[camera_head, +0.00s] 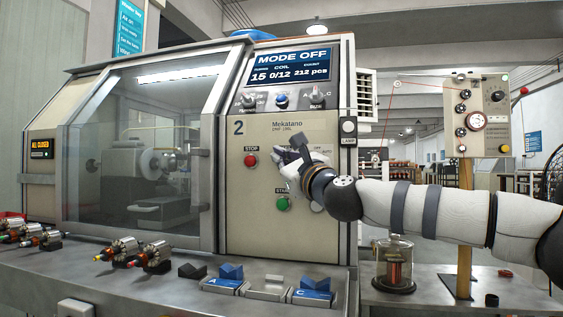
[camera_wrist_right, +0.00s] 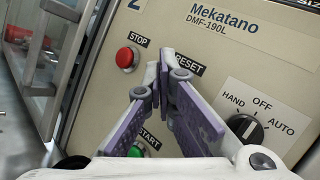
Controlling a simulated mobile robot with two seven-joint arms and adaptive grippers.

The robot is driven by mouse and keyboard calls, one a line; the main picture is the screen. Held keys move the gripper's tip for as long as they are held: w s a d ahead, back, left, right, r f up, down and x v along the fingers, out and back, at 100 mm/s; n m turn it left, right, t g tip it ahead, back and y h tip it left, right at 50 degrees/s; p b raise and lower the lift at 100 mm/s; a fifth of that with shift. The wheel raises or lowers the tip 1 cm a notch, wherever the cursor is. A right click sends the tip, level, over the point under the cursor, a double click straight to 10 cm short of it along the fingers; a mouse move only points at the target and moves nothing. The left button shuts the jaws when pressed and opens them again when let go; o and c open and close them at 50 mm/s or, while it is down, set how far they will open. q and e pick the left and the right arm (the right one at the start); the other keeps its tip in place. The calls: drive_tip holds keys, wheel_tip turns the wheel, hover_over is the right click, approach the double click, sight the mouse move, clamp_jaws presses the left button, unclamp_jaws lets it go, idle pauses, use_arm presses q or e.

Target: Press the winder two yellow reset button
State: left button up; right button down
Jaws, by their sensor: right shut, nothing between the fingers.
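Winder two (camera_head: 262,225) is the beige machine with a blue "2" on its front panel. My right gripper (camera_head: 284,158) is at this panel, right of the red STOP button and above the green START button. In the right wrist view, the gripper (camera_wrist_right: 160,78) has its fingertips together and empty, just beside the RESET label (camera_wrist_right: 190,63). The yellow reset button itself is hidden behind the fingers in both views. Whether the tips touch it cannot be told. My left gripper is not in view.
The red STOP button (camera_wrist_right: 128,57) and green START button (camera_wrist_right: 137,151) are close to the fingers. A black HAND/OFF/AUTO knob (camera_wrist_right: 246,128) is at right. Armatures (camera_head: 120,248) and blue V-blocks (camera_head: 231,272) stand on the bench below. A lamp box (camera_head: 348,130) is right of the panel.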

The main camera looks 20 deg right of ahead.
drive_tip(key=shift+s, duration=0.1)
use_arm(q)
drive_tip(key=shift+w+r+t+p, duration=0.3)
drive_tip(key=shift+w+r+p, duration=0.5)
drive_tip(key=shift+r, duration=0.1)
use_arm(e)
drive_tip(key=s+a, duration=0.3)
drive_tip(key=s, duration=0.2)
drive_tip(key=shift+a, duration=0.2)
